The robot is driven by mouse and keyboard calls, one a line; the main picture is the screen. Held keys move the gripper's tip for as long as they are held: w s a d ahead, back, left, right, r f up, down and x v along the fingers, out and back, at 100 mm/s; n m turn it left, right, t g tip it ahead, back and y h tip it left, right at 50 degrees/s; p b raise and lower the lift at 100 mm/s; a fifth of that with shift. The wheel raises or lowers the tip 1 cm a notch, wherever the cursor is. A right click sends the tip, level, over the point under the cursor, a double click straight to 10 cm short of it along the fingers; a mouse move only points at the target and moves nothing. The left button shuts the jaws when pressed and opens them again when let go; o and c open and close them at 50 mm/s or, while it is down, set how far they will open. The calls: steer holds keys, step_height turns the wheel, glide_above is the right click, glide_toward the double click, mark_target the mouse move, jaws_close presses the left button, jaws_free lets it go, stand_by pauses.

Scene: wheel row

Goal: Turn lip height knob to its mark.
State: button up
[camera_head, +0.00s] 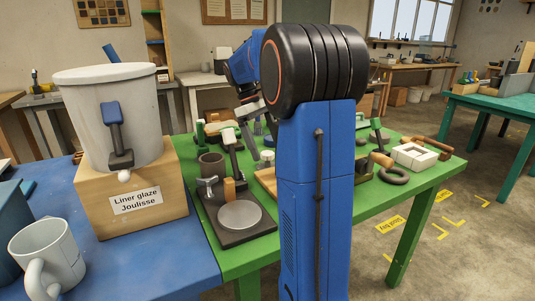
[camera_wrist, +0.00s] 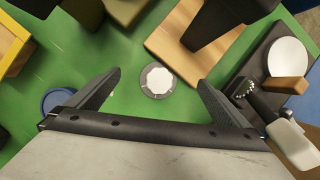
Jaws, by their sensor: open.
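A pale, faceted round knob (camera_wrist: 158,80) with a grey ring around it shows on the green table in the wrist view. It looks like the lip height knob, but no label on it can be read. A small pale round piece (camera_head: 267,156) in the head view may be the same knob. My gripper (camera_wrist: 160,77) is open, with its two dark fingers on either side of the knob in the picture. No contact shows, and the height gap cannot be told. The mark cannot be made out. My arm hides part of the table in the head view.
A dark-based device with a round pale plate (camera_wrist: 289,56) and lever stands right of the gripper in the wrist view; its plate (camera_head: 240,216) also shows in the head view. A wooden board (camera_wrist: 168,45) lies close by. A blue round piece (camera_wrist: 57,99) is left.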

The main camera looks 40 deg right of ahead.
mark_target(266, 152)
steer(key=shift+r, duration=2.7)
